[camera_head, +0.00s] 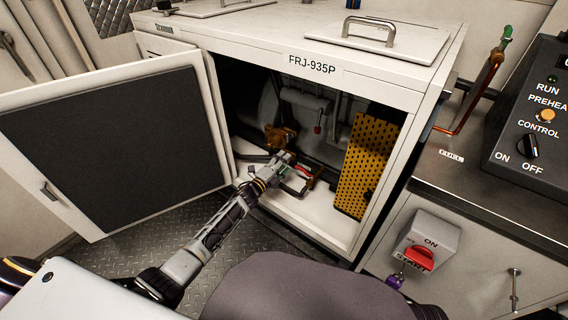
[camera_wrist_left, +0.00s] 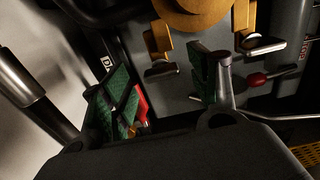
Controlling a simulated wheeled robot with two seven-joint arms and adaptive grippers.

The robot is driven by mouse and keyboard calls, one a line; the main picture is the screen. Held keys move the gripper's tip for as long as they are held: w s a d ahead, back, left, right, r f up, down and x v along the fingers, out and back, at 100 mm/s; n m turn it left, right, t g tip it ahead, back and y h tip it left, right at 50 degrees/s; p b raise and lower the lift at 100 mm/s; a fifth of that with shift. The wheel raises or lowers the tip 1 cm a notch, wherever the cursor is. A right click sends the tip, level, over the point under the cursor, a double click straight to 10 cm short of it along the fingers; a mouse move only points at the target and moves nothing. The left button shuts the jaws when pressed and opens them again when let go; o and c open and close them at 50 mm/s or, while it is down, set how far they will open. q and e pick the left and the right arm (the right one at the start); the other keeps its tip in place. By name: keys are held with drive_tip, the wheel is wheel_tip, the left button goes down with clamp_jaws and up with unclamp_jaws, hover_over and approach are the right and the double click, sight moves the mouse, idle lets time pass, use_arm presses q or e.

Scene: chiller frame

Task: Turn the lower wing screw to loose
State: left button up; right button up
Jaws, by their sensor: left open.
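My left gripper (camera_head: 289,168) reaches through the open cabinet door, low inside the cabinet. In the left wrist view its two green-padded fingers (camera_wrist_left: 160,86) stand apart, with a gap between them. A brass fitting (camera_head: 280,137) sits just beyond the gripper in the head view. It also shows at the top of the wrist view (camera_wrist_left: 198,14), with brass lugs and silver pins on either side. A red part (camera_wrist_left: 142,103) shows beside the left finger, partly hidden by it. I cannot tell which part is the lower wing screw. My right gripper is out of view.
The cabinet door (camera_head: 115,140) stands open at the left. A perforated yellow panel (camera_head: 366,165) stands at the opening's right side. A red-tipped lever (camera_head: 317,129) hangs inside; a red knob (camera_wrist_left: 258,80) shows in the wrist view. The cabinet floor (camera_head: 325,220) is clear near the front edge.

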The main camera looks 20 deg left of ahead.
use_arm(q)
drive_tip(key=v, duration=1.1)
idle(0.5)
drive_tip(key=shift+s+n, duration=0.1)
drive_tip(key=shift+n, duration=0.2)
idle(0.3)
